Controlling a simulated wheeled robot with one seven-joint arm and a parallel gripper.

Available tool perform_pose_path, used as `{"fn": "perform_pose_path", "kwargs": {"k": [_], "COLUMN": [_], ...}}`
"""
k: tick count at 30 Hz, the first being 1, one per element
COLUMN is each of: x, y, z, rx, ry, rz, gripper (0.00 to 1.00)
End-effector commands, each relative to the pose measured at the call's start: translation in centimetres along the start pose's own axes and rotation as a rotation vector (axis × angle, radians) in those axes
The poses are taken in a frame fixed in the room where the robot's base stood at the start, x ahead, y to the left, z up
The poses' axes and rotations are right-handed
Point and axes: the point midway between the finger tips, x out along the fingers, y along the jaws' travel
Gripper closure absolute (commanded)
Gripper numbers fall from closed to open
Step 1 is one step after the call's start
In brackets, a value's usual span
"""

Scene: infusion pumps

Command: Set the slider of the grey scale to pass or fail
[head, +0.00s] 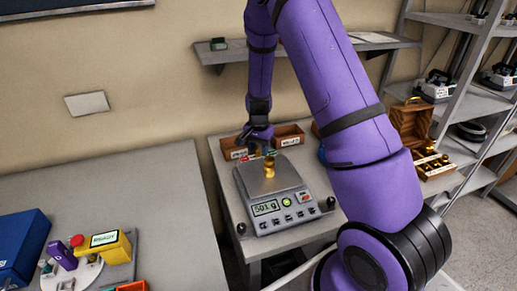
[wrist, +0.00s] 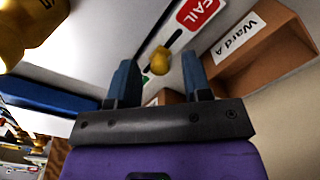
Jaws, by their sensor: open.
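The grey scale (head: 262,205) stands on the small table in the head view, its display reading about 501 g. A brass weight (head: 269,168) stands on its pan; a brass weight also shows at the upper left of the wrist view (wrist: 28,28). My gripper (head: 254,146) points down at the scale's back edge. In the wrist view its two blue fingers (wrist: 160,68) are open. The slider's yellow knob (wrist: 160,61) appears between the fingertips; contact cannot be told. A dark slot runs beside the red FAIL label (wrist: 198,10). No pass label is readable.
Behind the scale are wooden boxes (head: 289,135), one labelled Ward A (wrist: 262,50). An open wooden case (head: 411,122) and a tray of brass weights (head: 434,166) stand to the right. A wall shelf (head: 300,52) hangs above. The left table has clear room at its back.

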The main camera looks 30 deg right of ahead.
Motion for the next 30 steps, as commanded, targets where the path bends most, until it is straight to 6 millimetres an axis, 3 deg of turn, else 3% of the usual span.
{"fn": "perform_pose_path", "kwargs": {"k": [8,12,14,22,30], "x": [0.1,0.1,0.1,0.1,0.1], "y": [0.0,0.0,0.0,0.3,2.6], "z": [0.0,0.0,0.0,-0.3,-2.6], "rx": [0.000,0.000,0.000,0.002,0.003], "ry": [0.000,0.000,0.000,0.000,0.000], "rz": [0.000,0.000,0.000,0.000,-0.001], "gripper": [0.57,0.90,1.00,1.00,1.00]}}
